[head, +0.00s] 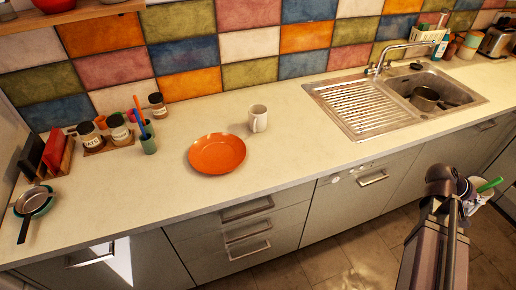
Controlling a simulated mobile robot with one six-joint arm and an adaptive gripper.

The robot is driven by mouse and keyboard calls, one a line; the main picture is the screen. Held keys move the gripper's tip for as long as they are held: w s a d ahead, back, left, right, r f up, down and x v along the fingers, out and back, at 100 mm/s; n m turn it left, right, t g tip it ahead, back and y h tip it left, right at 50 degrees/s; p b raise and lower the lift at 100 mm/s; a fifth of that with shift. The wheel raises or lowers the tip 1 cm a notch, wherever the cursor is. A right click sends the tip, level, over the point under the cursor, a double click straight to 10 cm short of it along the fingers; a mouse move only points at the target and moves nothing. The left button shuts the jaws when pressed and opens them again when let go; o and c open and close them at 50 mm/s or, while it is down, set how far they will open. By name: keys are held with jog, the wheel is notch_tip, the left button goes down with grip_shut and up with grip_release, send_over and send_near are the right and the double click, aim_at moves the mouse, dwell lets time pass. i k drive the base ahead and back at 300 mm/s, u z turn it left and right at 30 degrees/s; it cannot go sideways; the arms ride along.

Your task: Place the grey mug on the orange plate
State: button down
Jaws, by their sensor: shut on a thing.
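The orange plate (216,154) lies flat and empty on the pale counter, left of centre. A pale, whitish-grey mug (258,118) stands upright on the counter just behind and right of the plate, apart from it. My gripper (480,193) is at the right, in front of the counter's edge and well away from plate and mug. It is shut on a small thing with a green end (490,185). The thing is partly hidden by the gripper, and I cannot tell what it is.
A sink (426,91) with a dark pot (425,98) is at the back right. Jars (119,128), a green cup with utensils (149,145) and a pan (34,201) are at the left.

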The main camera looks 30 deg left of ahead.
aim_at(218, 157)
jog(key=u, duration=5.1)
jog(key=i, duration=0.1)
jog(key=z, duration=3.05)
jog(key=i, duration=0.55)
jog(key=u, duration=0.15)
